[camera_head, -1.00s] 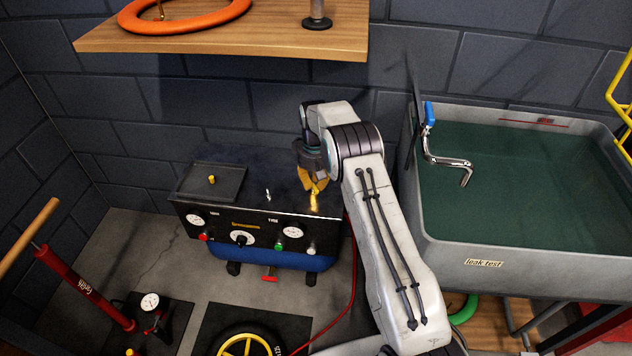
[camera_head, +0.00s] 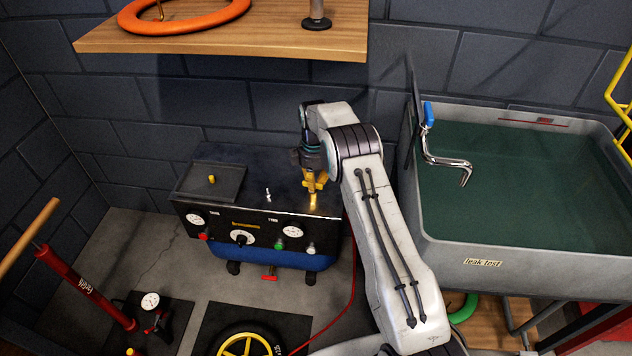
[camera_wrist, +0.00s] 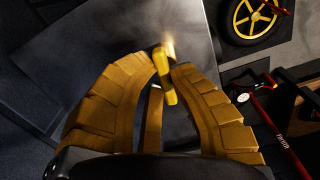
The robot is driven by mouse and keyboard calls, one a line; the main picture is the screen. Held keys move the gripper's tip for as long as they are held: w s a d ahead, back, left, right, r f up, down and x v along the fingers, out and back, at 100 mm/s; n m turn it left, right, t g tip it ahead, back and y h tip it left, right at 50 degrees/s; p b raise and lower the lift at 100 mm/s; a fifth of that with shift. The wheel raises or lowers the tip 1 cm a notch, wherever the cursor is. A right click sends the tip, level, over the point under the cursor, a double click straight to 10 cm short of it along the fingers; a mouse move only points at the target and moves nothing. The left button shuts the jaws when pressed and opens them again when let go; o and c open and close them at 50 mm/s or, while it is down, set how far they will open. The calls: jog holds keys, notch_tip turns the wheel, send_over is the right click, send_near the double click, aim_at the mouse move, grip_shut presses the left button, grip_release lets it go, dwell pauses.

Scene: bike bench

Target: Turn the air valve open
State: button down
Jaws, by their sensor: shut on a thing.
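The air valve (camera_head: 313,202) is a small yellow-and-brass piece on the top right front of the black compressor unit (camera_head: 258,205). My gripper (camera_head: 315,187) points down over it with its yellow fingers. The handle reaches back between the fingers, and the bright brass part lies just beyond the tips. The fingers partly hide the valve in the head view, so its exact angle is hard to tell.
The front panel has gauges, a knob and coloured buttons. A black tray (camera_head: 209,183) lies on the unit's left top. A wooden shelf (camera_head: 270,43) hangs above. A water tank (camera_head: 530,258) stands right of my arm. A red pump (camera_head: 85,288) stands at left.

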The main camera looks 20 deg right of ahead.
jog(key=shift+s+d+f+n, duration=0.15)
jog(key=shift+s+d+n, duration=0.05)
jog(key=shift+n, duration=0.5)
jog(key=c, duration=1.5)
grip_release()
jog(key=o, duration=0.4)
jog(key=shift+w, duration=0.15)
jog(key=shift+a, duration=0.1)
jog(key=shift+r, duration=0.2)
jog(key=r, duration=1.2)
jog(key=shift+d, duration=0.25)
